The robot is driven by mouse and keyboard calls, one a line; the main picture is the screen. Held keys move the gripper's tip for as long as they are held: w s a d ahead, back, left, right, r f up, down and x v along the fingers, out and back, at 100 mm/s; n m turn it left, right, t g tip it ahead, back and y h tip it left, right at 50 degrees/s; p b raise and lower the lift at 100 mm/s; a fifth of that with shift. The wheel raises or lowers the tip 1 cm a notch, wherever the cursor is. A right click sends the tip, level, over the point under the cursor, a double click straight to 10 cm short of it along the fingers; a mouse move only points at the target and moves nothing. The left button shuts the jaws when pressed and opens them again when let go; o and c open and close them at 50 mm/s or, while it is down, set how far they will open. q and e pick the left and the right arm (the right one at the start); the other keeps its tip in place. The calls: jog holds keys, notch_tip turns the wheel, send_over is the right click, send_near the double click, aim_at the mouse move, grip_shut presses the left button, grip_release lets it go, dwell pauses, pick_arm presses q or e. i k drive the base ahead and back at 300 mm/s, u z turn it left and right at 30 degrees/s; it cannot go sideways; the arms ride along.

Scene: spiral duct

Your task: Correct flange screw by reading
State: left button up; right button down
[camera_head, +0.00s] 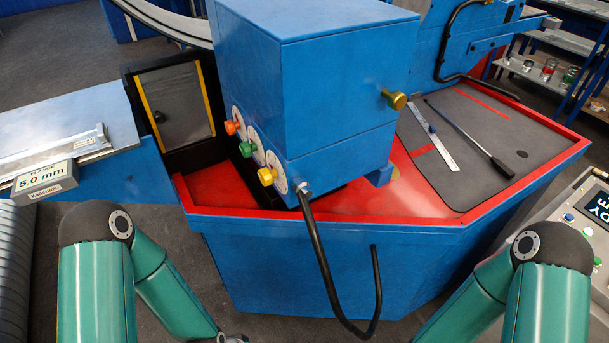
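A blue machine housing (305,75) stands in the middle. On its left face are three knobs with white dials: an orange knob (232,128), a green knob (247,149) and a yellow knob (268,176). The dial marks are too small to read. A brass knob (394,99) sticks out of the right face. A grey sign (44,181) at the left reads "FLANGE 5.0 mm"; its smaller line is unclear.
A steel ruler (435,138) and a black-handled rod (470,140) lie on the grey mat (455,183) at right. A black bent lever (316,240) hangs in front of the machine. A control box (565,240) with a partly cut-off display stands at the right edge. Shelves (560,75) stand behind.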

aim_at(265, 176)
jog(key=z, duration=0.7)
jog(key=k, duration=0.7)
jog(key=u, duration=0.85)
jog(key=i, duration=1.05)
jog(key=z, duration=0.9)
